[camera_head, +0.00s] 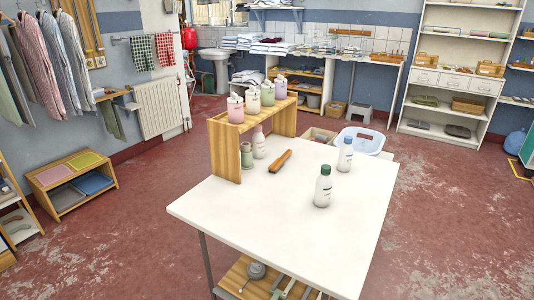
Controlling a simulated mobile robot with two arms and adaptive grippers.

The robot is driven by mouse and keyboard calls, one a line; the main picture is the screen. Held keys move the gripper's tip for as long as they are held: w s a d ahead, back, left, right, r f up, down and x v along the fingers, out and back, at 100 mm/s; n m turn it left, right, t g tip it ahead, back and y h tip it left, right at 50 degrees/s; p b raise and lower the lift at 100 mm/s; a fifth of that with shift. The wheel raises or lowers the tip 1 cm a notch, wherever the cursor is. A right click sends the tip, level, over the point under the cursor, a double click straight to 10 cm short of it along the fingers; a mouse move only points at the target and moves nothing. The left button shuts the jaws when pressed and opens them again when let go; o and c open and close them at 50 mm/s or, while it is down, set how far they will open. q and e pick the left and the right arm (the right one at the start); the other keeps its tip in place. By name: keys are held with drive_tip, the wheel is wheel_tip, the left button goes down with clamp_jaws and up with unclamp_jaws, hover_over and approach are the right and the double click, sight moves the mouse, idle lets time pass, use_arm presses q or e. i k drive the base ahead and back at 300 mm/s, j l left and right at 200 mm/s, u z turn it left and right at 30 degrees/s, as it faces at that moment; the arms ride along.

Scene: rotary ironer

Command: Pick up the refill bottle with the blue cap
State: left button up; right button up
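The refill bottle with the blue cap (345,158) stands upright on the white table (255,215), toward its far right side. It is white with a small dark label. A similar white bottle with a dark green cap (322,190) stands nearer and slightly left of it, apart from it. A third white bottle with a pinkish cap (259,146) stands by the wooden shelf at the left. Neither of my grippers is in view.
A wooden riser (224,155) on the table's far left carries several pastel containers (252,99). The table's front half is clear. A blue-white basin (361,140) stands behind.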

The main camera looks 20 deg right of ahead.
sight(345, 155)
drive_tip(key=l+u, duration=0.2)
drive_tip(key=u, duration=0.25)
drive_tip(key=l+u, duration=0.25)
drive_tip(key=u, duration=0.2)
drive_tip(key=l+u, duration=0.25)
drive_tip(key=u, duration=0.2)
drive_tip(key=l+u, duration=0.2)
drive_tip(key=u, duration=0.25)
drive_tip(key=k+l, duration=0.15)
drive_tip(key=l, duration=0.25)
drive_tip(key=k+l, duration=0.15)
drive_tip(key=l, duration=0.25)
drive_tip(key=k+l, duration=0.15)
drive_tip(key=l, duration=0.2)
drive_tip(key=k+l, duration=0.15)
drive_tip(key=l, duration=0.25)
drive_tip(key=k+l, duration=0.15)
drive_tip(key=l, duration=0.25)
drive_tip(key=k+l, duration=0.15)
drive_tip(key=l, duration=0.25)
drive_tip(key=k+l, duration=0.15)
drive_tip(key=l, duration=0.2)
